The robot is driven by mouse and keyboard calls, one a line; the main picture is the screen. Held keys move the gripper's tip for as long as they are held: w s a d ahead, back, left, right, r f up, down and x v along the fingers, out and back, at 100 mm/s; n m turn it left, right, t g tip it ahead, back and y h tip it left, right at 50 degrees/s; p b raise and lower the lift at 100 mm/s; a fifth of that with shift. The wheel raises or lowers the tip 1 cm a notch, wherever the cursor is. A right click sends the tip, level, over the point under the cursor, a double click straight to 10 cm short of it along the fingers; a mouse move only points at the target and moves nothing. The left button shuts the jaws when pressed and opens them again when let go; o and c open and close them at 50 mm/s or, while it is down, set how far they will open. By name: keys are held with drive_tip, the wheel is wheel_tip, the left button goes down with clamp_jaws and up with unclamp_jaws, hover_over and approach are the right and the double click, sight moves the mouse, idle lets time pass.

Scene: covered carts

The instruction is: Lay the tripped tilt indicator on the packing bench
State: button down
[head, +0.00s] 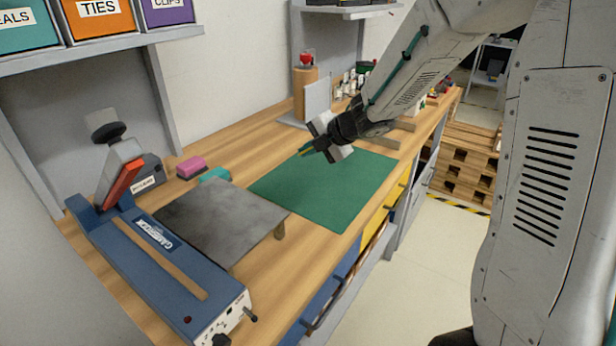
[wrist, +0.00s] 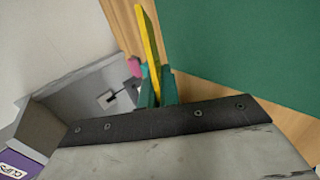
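My gripper (head: 312,150) hangs over the far left part of the green mat (head: 330,190) on the wooden packing bench (head: 240,155). In the wrist view its teal fingertips (wrist: 155,90) are closed on a thin yellow piece (wrist: 149,40), seen edge-on and pointing away from the wrist. In the head view only a small yellow strip shows at the fingertips. The piece's face is hidden, so I cannot tell whether it is the tilt indicator or whether it is tripped. No other tilt indicator can be made out. The piece appears above the mat, apart from it.
A blue sealer (head: 165,265) and a raised grey plate (head: 215,222) fill the near bench. Pink (head: 191,167) and teal (head: 215,175) blocks lie by the wall. A wooden post (head: 303,92), upright grey panel (head: 317,98) and small bottles stand behind the gripper. Most of the mat is bare.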

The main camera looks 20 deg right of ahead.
drive_tip(key=shift+w+f, duration=0.1)
drive_tip(key=shift+f, duration=4.85)
drive_tip(key=c, duration=1.8)
unclamp_jaws()
drive_tip(key=shift+v, duration=4)
